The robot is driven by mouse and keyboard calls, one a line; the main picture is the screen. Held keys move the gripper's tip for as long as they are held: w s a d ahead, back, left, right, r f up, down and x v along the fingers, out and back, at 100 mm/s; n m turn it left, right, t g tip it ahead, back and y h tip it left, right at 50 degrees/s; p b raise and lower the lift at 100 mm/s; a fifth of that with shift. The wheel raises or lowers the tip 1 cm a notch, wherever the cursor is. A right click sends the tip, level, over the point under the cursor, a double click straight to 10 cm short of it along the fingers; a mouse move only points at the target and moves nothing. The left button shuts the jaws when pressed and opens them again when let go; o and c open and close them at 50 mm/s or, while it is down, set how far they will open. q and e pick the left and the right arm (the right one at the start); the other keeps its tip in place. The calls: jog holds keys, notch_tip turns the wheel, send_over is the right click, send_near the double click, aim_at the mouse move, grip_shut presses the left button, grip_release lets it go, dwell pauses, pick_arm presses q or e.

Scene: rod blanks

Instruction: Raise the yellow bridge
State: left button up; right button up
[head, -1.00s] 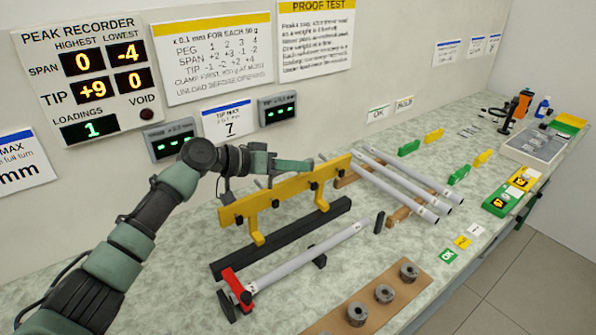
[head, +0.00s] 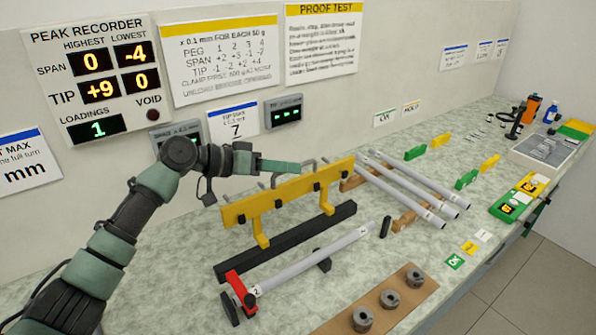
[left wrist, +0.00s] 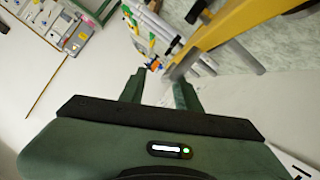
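The yellow bridge (head: 288,200) stands upright behind a black rail (head: 290,240), with two yellow legs reaching down to it and dark knobs on its face. It also fills the upper right of the left wrist view (left wrist: 245,25), with grey rods sticking out. My left gripper (head: 288,166) is just above and behind the bridge's top edge, near grey curved metal pieces there. In the left wrist view its two fingers (left wrist: 158,88) are apart with nothing visible between them; the bridge is beside the fingers. My right gripper is not in view.
A grey rod (head: 310,260) lies in front of the rail, its near end at a red clamp (head: 238,285). Several grey rods (head: 415,190) rest on wooden supports at right. Weights (head: 389,298) sit on a brown board in front. The peak recorder (head: 92,80) hangs on the wall.

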aim_at(272, 177)
pick_arm(q)
jog(key=shift+v, duration=1.55)
jog(key=shift+a, duration=0.1)
jog(key=p+v, duration=0.1)
jog(key=v, duration=0.7)
jog(key=shift+a, duration=0.4)
jog(key=shift+s, duration=0.1)
